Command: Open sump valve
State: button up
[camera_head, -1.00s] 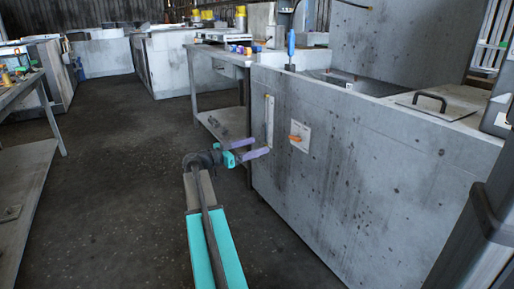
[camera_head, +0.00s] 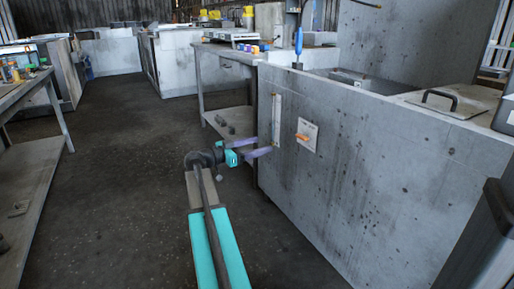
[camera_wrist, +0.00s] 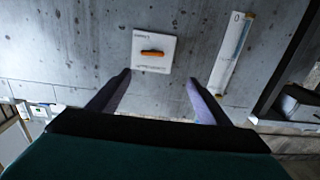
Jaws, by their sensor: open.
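The sump valve is an orange handle (camera_head: 303,137) on a square white plate (camera_head: 308,135) on the side of the grey concrete tank. In the wrist view the orange handle (camera_wrist: 152,53) lies roughly crosswise on its plate, just beyond and between my fingers. My gripper (camera_head: 268,147) is open and empty, its two purple fingers pointing at the tank wall, left of the plate in the head view. In the wrist view the spread fingertips of my gripper (camera_wrist: 158,80) sit on either side below the plate, apart from the handle.
A tall white gauge strip (camera_head: 277,120) is on the wall beside the plate. The tank (camera_head: 370,180) has a lid with a black handle (camera_head: 440,99) on top. A table (camera_head: 230,80) stands behind, a workbench (camera_head: 30,165) at left. The floor between is clear.

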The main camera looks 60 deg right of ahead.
jog(key=shift+w+a, duration=0.1)
jog(key=p+v, duration=0.4)
jog(key=v, duration=0.9)
jog(key=shift+a, duration=0.25)
jog(key=shift+w, duration=0.15)
jog(key=w+a+f+n+t+y+p, duration=0.35)
jog(key=a+f+n+p, duration=0.65)
jog(key=p, duration=0.5)
jog(key=s+a+f+n+t+y+p, duration=0.1)
jog(key=s+a+f+n+y+p, duration=0.15)
jog(key=a+p, duration=0.45)
jog(key=s+a+f+n+t+y+p, duration=0.1)
jog(key=a+f+n+p, duration=0.15)
jog(key=a+p, duration=0.45)
jog(key=s+a+r+n+y+p, duration=0.2)
jog(key=s+a+p, duration=0.4)
jog(key=a, duration=0.4)
jog(key=s+a+r+n+g+y+p, duration=0.1)
jog(key=s+a+r+n+y+p, duration=0.1)
jog(key=s+a+p, duration=0.4)
jog(key=s+a+r+n+y+p, duration=0.2)
jog(key=s+a+n+y+p, duration=0.2)
jog(key=a+p, duration=0.6)
jog(key=s+a+n, duration=0.1)
jog(key=s+a, duration=0.1)
jog(key=a, duration=0.3)
jog(key=shift+s+r+g, duration=0.25)
jog(key=shift+s+g, duration=0.1)
jog(key=shift+s, duration=0.05)
